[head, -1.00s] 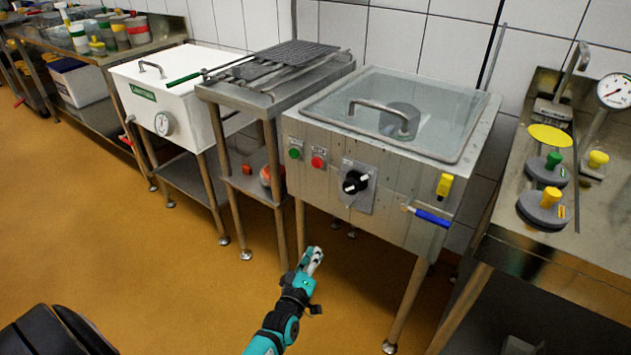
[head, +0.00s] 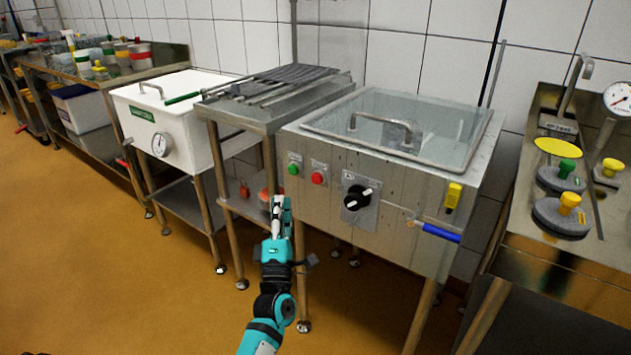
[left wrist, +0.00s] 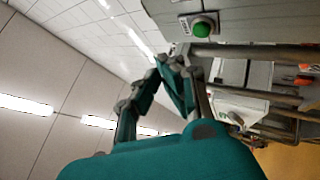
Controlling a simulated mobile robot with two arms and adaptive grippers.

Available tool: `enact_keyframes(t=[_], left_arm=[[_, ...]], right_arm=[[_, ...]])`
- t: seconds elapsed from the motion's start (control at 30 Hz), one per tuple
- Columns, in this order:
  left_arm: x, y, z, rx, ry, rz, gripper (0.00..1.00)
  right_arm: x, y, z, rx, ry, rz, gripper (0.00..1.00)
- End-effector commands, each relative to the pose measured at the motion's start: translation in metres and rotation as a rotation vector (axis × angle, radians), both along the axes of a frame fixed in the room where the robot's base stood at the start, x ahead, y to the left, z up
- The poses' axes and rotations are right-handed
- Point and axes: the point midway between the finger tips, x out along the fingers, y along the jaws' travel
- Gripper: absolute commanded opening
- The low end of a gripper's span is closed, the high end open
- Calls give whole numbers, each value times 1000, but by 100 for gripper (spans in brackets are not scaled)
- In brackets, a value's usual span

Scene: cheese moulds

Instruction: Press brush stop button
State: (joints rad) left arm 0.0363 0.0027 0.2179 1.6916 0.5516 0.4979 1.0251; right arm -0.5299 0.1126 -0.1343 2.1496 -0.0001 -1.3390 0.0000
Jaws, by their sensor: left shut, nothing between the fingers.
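A steel tank unit (head: 365,225) with a clear lid stands at centre right in the head view. Its front panel carries a red button (head: 317,178), a green button (head: 293,169) to its left and a black rotary knob (head: 357,198). The small labels above the buttons are too small to read. My left gripper (head: 281,202) points up, below and left of the green button, shut and empty. It appears apart from the panel. In the left wrist view the shut fingertips (left wrist: 172,62) are near the green button (left wrist: 202,28); I cannot make out the red button there. My right gripper is out of view.
A blue-handled valve (head: 440,232) and a yellow tag (head: 453,196) stick out at the panel's right. A steel rack table (head: 235,112) and a white vat (head: 150,105) stand to the left. The orange floor in front is clear.

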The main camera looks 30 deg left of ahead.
Motion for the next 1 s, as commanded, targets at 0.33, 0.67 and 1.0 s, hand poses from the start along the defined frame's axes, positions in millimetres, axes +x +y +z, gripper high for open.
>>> enact_keyframes(t=[0.33,0.67,1.0], left_arm=[[35,-3,-3,0,0,0,0],[70,-6,-3,-1,0,-1,0],[84,-7,-1,1,3,0,0]], right_arm=[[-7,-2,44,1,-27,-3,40],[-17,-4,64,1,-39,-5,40],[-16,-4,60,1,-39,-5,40]])
